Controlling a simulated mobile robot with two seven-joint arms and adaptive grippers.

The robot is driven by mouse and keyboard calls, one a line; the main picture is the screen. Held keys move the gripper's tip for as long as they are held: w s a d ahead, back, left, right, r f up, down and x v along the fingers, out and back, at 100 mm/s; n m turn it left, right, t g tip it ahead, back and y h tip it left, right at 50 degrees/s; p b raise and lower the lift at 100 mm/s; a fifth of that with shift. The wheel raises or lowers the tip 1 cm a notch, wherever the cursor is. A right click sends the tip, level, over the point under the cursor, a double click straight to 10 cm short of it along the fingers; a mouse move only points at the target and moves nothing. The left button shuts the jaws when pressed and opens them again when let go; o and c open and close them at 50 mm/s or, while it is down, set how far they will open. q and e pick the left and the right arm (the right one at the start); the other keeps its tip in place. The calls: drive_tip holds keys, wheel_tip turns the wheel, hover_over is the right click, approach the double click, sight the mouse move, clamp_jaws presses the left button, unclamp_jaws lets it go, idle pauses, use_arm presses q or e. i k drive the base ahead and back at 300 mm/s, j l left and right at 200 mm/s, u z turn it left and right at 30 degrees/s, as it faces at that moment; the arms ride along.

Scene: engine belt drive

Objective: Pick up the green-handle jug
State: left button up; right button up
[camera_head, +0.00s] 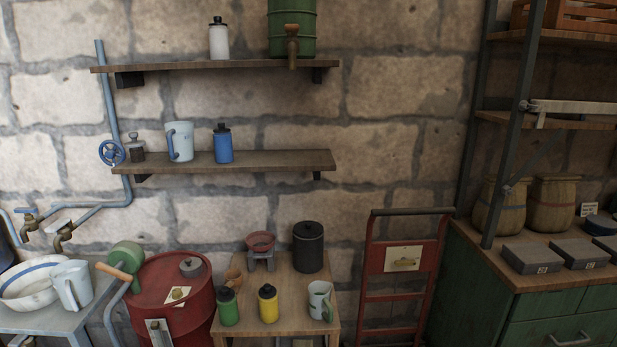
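A pale jug with a dark green handle (318,297) stands upright at the right front of a small wooden table (290,287). Its handle faces the front right. A pale jug with a blue handle (182,141) stands on the lower wall shelf. Another pale jug with a light handle (74,283) stands at the far left by a white basin. Neither of my grippers shows in the head view.
The table also holds a green bottle (228,308), a yellow bottle (268,305), a black canister (308,248) and a small red-topped device (261,248). A red drum (170,290) stands left, a red hand truck (403,285) right.

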sight(320, 307)
drive_tip(key=i+j+z, duration=0.25)
drive_tip(key=j+z, duration=0.35)
drive_tip(key=z, duration=1.05)
